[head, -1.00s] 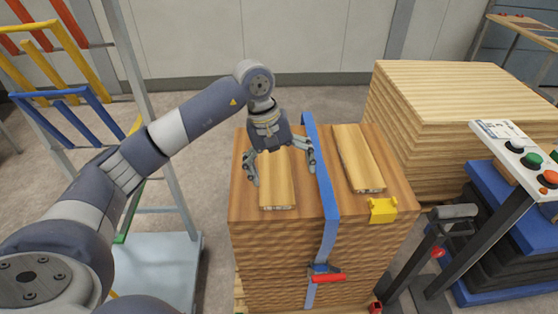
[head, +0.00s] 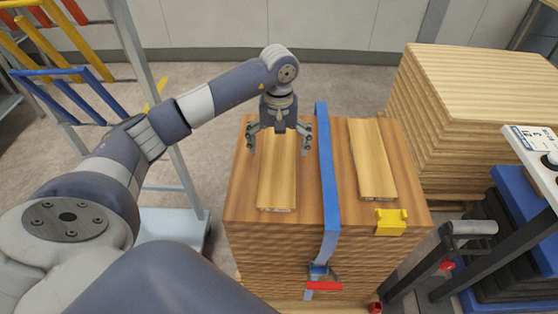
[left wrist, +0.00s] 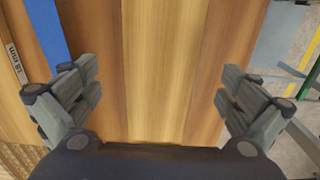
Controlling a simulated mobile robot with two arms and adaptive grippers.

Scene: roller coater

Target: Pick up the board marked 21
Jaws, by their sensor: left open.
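Two light wooden boards lie flat on a strapped wood stack (head: 345,150): a left board (head: 276,185) and a right board (head: 371,160). Each has a small end label, too small to read in the head view. In the left wrist view, the right board's label (left wrist: 14,62) seems to read 18 mm upside down. No 21 is legible. My left gripper (head: 279,142) is open and points down over the far part of the left board, one finger on each side. In the left wrist view, wood (left wrist: 170,70) fills the space between the empty fingers. My right gripper is out of view.
A blue strap (head: 327,165) runs between the boards, with a red-handled buckle (head: 324,286) in front. A yellow block (head: 390,221) sits at the stack's front right corner. A taller wood pile (head: 480,90) stands right; a rack with coloured bars (head: 70,95) stands left.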

